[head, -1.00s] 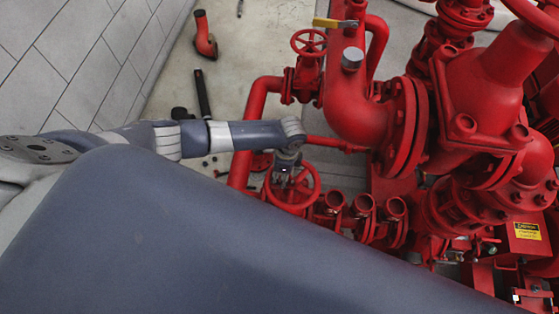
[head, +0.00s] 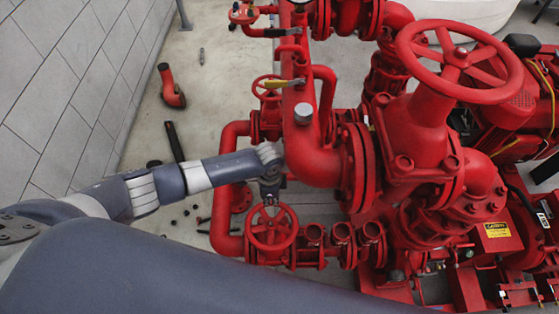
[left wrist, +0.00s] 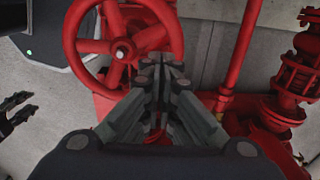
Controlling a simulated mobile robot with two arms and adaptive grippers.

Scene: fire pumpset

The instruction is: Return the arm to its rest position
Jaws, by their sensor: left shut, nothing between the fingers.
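My left arm comes in from the left in the head view. Its gripper (head: 271,198) is just beyond the rim of a small red handwheel (head: 272,229) and holds nothing. In the left wrist view, the gripper's fingers (left wrist: 161,72) are together and empty. The handwheel (left wrist: 120,47) shows there beyond the fingertips, up and to the left, and looks apart from them. At the left edge of that view are dark finger-like parts (left wrist: 16,108), which look like my right gripper; their state is unclear. The head view does not show the right gripper.
Red pipes (head: 312,150) and a large handwheel (head: 459,61) crowd the middle and right. Short open pipe stubs (head: 342,233) stand right of the small handwheel. A red elbow (head: 171,86) and a black bar (head: 174,141) lie on otherwise fairly open floor at left.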

